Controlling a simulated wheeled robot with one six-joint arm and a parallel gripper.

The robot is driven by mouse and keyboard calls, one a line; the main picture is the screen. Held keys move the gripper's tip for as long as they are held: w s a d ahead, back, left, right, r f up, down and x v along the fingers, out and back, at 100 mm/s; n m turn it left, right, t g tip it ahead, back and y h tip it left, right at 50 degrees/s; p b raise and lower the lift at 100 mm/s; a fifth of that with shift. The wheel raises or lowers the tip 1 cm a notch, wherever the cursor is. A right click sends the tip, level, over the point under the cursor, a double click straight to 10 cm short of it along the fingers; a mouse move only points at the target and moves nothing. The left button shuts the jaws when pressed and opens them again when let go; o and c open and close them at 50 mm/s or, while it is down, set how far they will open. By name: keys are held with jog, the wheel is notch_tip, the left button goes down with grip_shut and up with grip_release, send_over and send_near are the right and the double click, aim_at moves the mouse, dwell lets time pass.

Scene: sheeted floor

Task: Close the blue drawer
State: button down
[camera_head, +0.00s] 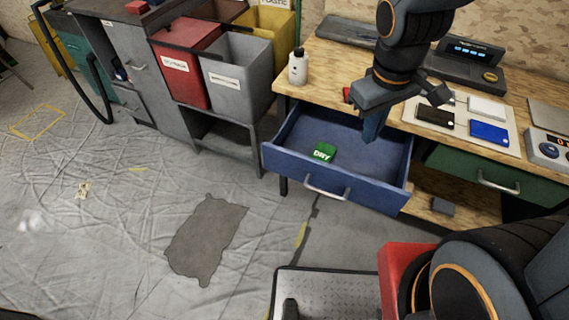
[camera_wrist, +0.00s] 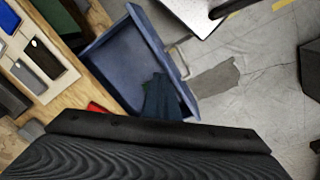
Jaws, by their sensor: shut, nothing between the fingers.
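The blue drawer (camera_head: 290,181) is pulled out from under the wooden workbench (camera_head: 328,78). Its metal handle (camera_head: 327,190) is on the front face. A green block marked "DRY" (camera_head: 324,152) lies inside the drawer. My gripper (camera_head: 372,128) is shut and empty, pointing down over the right part of the drawer. In the wrist view the drawer (camera_wrist: 125,62) is open ahead of my gripper (camera_wrist: 160,98), whose fingers overlap it. I cannot tell whether the fingers touch the drawer.
A green drawer (camera_head: 493,178) is to the right of the blue one. A white bottle (camera_head: 298,67) and a board with several samples (camera_head: 463,122) stand on the bench. Red (camera_head: 184,66) and grey (camera_head: 238,77) bins stand left. Floor in front of the drawer is clear.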

jog(key=w+a+f+n+h+b, duration=0.1)
jog(key=a+f+n+b, duration=0.7)
jog(key=a+n, duration=0.55)
jog(key=n+t+b, duration=0.3)
jog(key=n+b, duration=0.1)
jog(key=n, duration=0.9)
send_near(276, 164)
jog(key=s+r, duration=0.4)
jog(key=s, duration=0.2)
jog(key=shift+m, duration=0.25)
jog(key=w+x, duration=0.1)
jog(key=x, duration=0.2)
jog(key=b+x, duration=0.1)
jog(key=x, duration=0.3)
jog(key=w+r+b+x, duration=0.1)
jog(key=x, duration=0.3)
jog(key=shift+w+d+f, duration=0.1)
jog(key=shift+w+f, duration=0.1)
jog(key=shift+w, duration=0.2)
